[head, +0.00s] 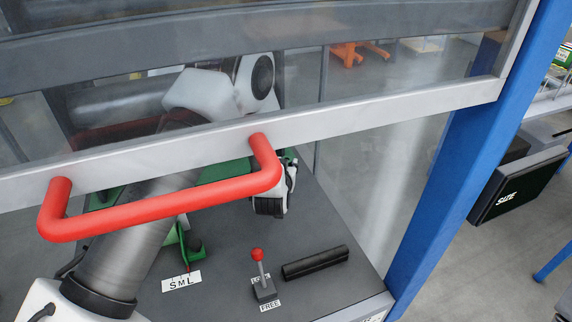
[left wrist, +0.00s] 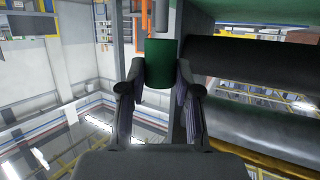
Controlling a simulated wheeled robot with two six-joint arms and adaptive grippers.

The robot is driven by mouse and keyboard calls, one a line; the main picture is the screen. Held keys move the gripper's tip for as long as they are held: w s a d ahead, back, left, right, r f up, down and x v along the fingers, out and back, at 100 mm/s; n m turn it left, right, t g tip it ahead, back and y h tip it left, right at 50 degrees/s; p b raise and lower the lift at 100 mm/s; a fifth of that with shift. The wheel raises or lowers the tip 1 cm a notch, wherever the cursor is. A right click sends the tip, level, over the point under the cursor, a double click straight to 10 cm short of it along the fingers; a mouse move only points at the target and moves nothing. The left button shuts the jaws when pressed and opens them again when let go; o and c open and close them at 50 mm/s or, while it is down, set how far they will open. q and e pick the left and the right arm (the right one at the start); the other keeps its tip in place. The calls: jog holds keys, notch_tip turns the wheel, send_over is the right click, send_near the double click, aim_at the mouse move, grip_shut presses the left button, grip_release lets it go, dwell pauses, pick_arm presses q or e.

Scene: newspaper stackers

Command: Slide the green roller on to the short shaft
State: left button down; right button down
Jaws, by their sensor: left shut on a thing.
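In the left wrist view, the green roller (left wrist: 160,62) sits between the two fingers of my left gripper (left wrist: 160,88). The gripper is shut on it, and its end points away from the camera. An orange upright part (left wrist: 146,20) shows just beyond the roller; I cannot tell whether it is the short shaft. In the head view, my left arm reaches behind the clear guard (head: 400,75), and its wrist shows beside the red handle. The roller cannot be made out there. My right gripper is not in view.
The guard's red handle (head: 160,208) crosses in front of my left arm. A red-knobbed lever (head: 258,268) and a black bar (head: 315,262) are on the grey deck. Large dark rollers (left wrist: 250,62) lie right of the gripper. A blue post (head: 450,170) stands at right.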

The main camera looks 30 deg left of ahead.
pick_arm(q)
jog(key=shift+f+b, duration=1.35)
jog(key=shift+f, duration=0.6)
dwell(0.5)
jog(key=c, duration=0.7)
grip_release()
